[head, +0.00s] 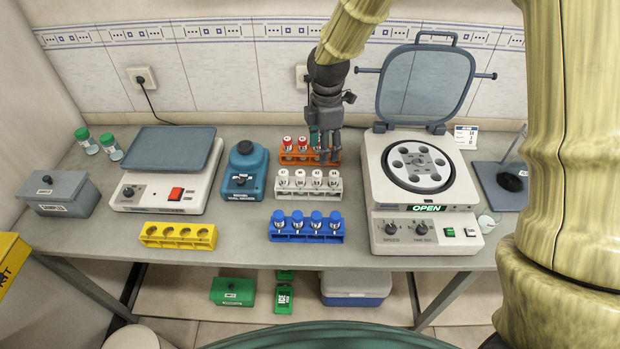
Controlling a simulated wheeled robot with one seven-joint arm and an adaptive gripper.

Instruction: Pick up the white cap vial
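Several white cap vials (300,176) stand upright in a row in the white rack (308,194), in the middle of the bench. My gripper (325,152) points down over the right part of the orange rack (298,159), just behind the white rack. It hides the right part of that orange rack. A small teal piece shows beside the gripper's fingers, and I cannot tell what it is. The fingers are small and dark here, so I cannot tell whether they are open or shut. The white cap vials appear apart from the gripper.
A blue rack with blue cap vials (306,222) stands in front. Red cap vials (287,143) show in the orange rack. A centrifuge (388,187) with its lid raised stands right, a teal mixer (244,170) and a scale (135,192) left. A yellow rack (178,244) lies front left.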

